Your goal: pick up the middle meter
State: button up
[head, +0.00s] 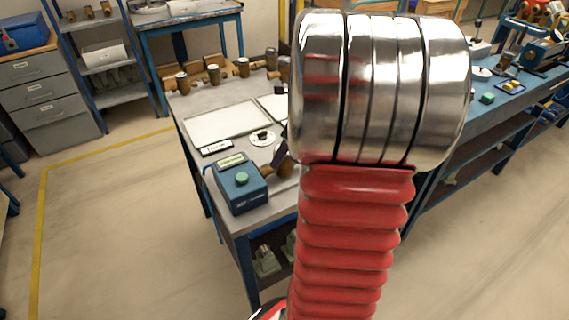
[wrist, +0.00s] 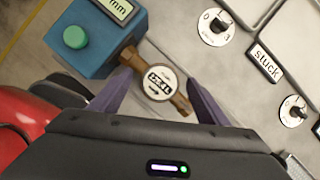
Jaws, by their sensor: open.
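In the wrist view, a brass meter (wrist: 182,103) with a round white dial lies between the two purple fingers of my gripper (wrist: 162,84). The fingers are apart, one on each side of it, and I cannot tell whether they touch it. In the head view, a brass part of this meter (head: 286,169) shows beside a purple finger; my red arm hides the rest. Several more brass meters, one with a dark top (head: 214,74), stand in a row at the bench's far end. I cannot tell which one is the middle meter.
A blue box (head: 236,190) with a green button and a display stands left of the near meter. A white disc with a dark knob (head: 262,138), a small label (head: 216,147) and a white tray (head: 222,122) lie on the bench. The floor to the left is clear.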

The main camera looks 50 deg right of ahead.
jog(key=shift+w+a+f, duration=0.1)
jog(key=shift+w+f, duration=0.15)
jog(key=shift+f, duration=0.4)
jog(key=shift+c, duration=0.5)
jog(key=shift+r, duration=0.1)
jog(key=c, duration=1.6)
